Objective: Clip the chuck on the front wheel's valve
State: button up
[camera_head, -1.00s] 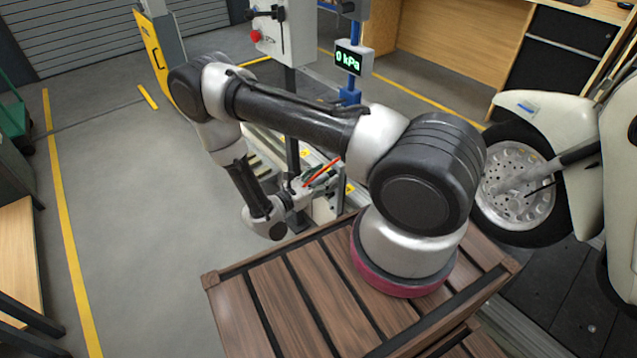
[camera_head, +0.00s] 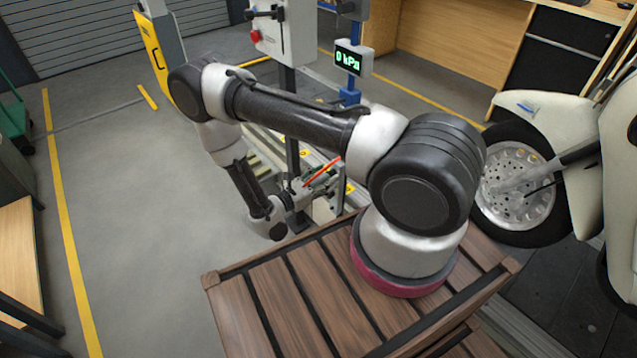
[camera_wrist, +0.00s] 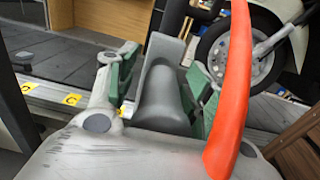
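The front wheel (camera_head: 509,211) has a black tyre and a silver perforated disc, under a cream fender at the right. It also shows in the wrist view (camera_wrist: 207,52); I cannot make out its valve. My gripper (camera_head: 318,186) is left of the wheel and well apart from it, beyond the slatted platform. In the wrist view my gripper (camera_wrist: 164,84) has green finger pads, with a grey tapered piece between them. I cannot tell whether the pads press on it, or whether it is the chuck. An orange-red curved strip (camera_wrist: 233,90) crosses close in front of the wrist camera.
A display (camera_head: 348,61) on a blue post reads 0 kPa. A grey control box (camera_head: 285,30) with a red button stands beside it. The wooden slatted platform (camera_head: 290,290) carries my arm's base. Open grey floor (camera_head: 140,200) lies at the left.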

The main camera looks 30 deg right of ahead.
jog(key=shift+o, duration=1.2)
jog(key=shift+s+d+g, duration=0.3)
jog(key=shift+s+d, duration=0.15)
jog(key=shift+d, duration=0.05)
jog(key=s+a, duration=0.1)
jog(key=a, duration=1.1)
jog(key=shift+s+a, duration=0.3)
jog(key=shift+a, duration=0.05)
